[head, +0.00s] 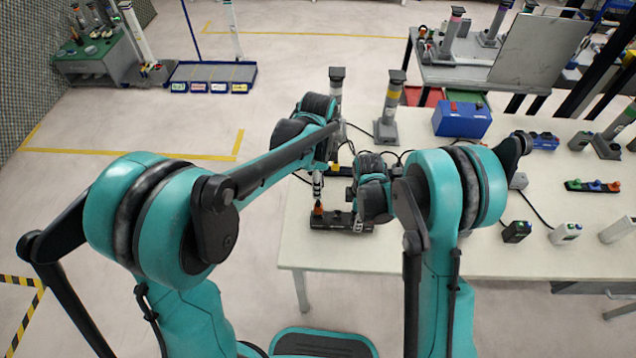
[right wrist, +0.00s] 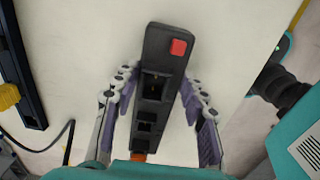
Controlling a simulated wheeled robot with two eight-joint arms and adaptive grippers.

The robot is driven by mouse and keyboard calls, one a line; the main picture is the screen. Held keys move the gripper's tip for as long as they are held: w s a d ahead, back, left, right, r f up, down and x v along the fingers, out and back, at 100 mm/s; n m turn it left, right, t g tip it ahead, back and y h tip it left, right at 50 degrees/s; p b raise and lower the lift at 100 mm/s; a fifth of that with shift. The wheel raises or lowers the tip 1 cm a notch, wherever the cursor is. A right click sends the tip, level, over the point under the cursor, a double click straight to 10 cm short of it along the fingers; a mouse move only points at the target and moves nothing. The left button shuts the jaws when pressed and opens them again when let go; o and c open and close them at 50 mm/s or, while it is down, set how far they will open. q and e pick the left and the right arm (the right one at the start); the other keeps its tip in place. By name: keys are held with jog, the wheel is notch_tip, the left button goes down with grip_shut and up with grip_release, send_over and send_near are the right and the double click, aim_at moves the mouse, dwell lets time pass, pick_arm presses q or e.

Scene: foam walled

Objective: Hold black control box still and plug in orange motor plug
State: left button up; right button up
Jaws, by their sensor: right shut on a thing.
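The black control box (head: 345,220) lies near the front left edge of the table. In the right wrist view the box (right wrist: 160,50) shows a red button (right wrist: 178,47) and dark sockets. My right gripper (head: 358,222) is shut on the box, with its fingers (right wrist: 163,110) along both long sides. The orange motor plug (head: 318,210) appears at the left end of the box, directly below my left gripper (head: 318,200). The left fingers are too small to tell whether they grip it. An orange patch (right wrist: 138,157) shows at the box's lower end; whether it is seated is hidden.
A dark unit with a yellow part (right wrist: 9,96) and a black cable (right wrist: 66,140) lie left of the box. Behind stand grey posts (head: 388,115) and a blue case (head: 462,119). Small black and white boxes (head: 516,232) lie to the right.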

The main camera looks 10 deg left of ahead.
jog(key=o, duration=1.4)
